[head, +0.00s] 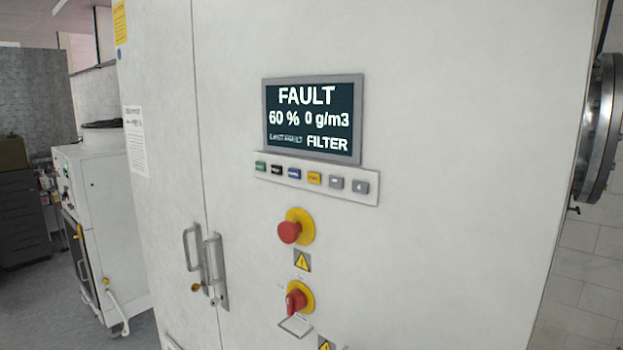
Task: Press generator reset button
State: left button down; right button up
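The generator is a large white cabinet (450,200) that fills most of the head view. Its screen (314,118) reads FAULT, 60 %, 0 g/m3 and FILTER. Under the screen a pale strip (367,200) carries a row of small buttons: green (260,166), black (277,170), blue (295,173), yellow (314,178) and two grey ones (336,183) (360,187). The button labels are too small to read, so I cannot tell which one is reset. Neither of my grippers is in view.
A red mushroom button (289,232) on a yellow base and a red rotary switch (296,300) stick out below the strip. Two door handles (215,270) are to their left. A metal flange (600,128) is at the right. A white machine (95,220) stands at the left.

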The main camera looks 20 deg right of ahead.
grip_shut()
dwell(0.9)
